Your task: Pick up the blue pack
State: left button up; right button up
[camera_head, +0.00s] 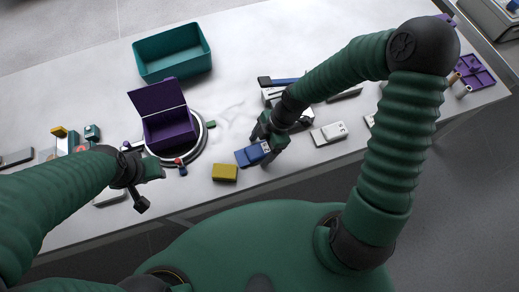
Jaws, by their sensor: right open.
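The blue pack (248,155) lies on the white table near its front edge, with a small pale marking on its right side. My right gripper (266,146) is open right over the right end of the pack, and the fingers partly cover that end. Whether the fingers touch the pack cannot be told. My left gripper (146,186) is at the left, near the front edge of the table and well apart from the blue pack. Its finger opening is not clear.
A yellow block (225,172) lies just left of and in front of the blue pack. A purple open box (169,128) sits on a round ring, and a teal bin (172,52) stands behind. White devices (329,133) lie to the right. Bare table (255,40) shows at the back.

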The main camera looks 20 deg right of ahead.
jog(key=shift+d, duration=0.25)
jog(key=shift+a, duration=0.3)
jog(key=shift+s+a, duration=0.1)
jog(key=shift+a, duration=0.9)
jog(key=shift+c, duration=1)
jog(key=shift+d+f, duration=0.1)
jog(key=shift+d, duration=0.5)
jog(key=c, duration=0.5)
jog(key=shift+d, duration=0.25)
jog(key=c, duration=0.5)
jog(key=shift+c, duration=1.1)
pick_arm(q)
jog(key=shift+s+a, duration=0.1)
jog(key=shift+a, duration=0.2)
pick_arm(e)
jog(key=shift+s+a, duration=0.1)
jog(key=shift+a, duration=0.15)
jog(key=shift+c, duration=0.4)
